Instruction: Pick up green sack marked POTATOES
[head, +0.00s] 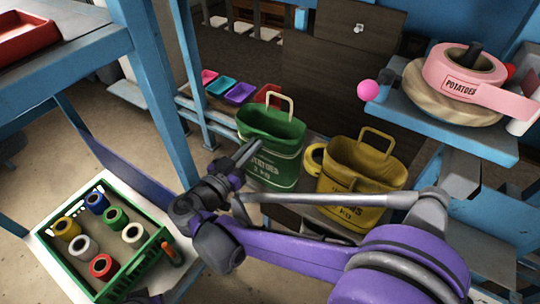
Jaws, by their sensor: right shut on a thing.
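My left gripper does not show.
A yellow sack (365,165) stands close on the right. A green crate (66,212) of thread spools lies lower left. Blue posts (158,90) stand left; small coloured trays (222,86) lie behind.

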